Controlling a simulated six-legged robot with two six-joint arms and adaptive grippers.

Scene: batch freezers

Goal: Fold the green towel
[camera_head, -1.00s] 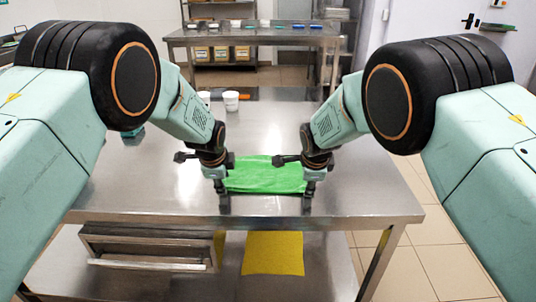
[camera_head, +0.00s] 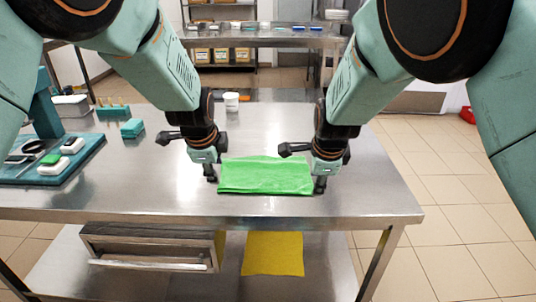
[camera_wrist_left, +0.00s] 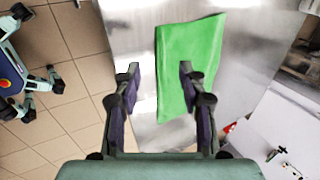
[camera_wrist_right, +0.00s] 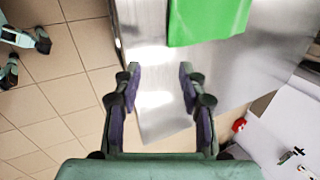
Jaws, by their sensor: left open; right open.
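The green towel (camera_head: 265,176) lies on the steel table near its front edge, as a wide, short strip with some wrinkles. My left gripper (camera_head: 211,176) is open at the towel's left end. In the left wrist view (camera_wrist_left: 160,75) one finger overlaps the towel (camera_wrist_left: 190,45) and the other is over bare steel; I cannot tell whether it touches. My right gripper (camera_head: 320,184) is open beside the towel's right end. In the right wrist view (camera_wrist_right: 159,73) its fingers are empty over steel, and the towel (camera_wrist_right: 207,20) lies beyond them.
A teal board (camera_head: 62,170) with small items and a teal block (camera_head: 132,128) stand on the table's left. A white cup (camera_head: 231,101) is behind the towel. A yellow cloth (camera_head: 273,253) and a metal drawer unit (camera_head: 150,246) are below. The table's right side is clear.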

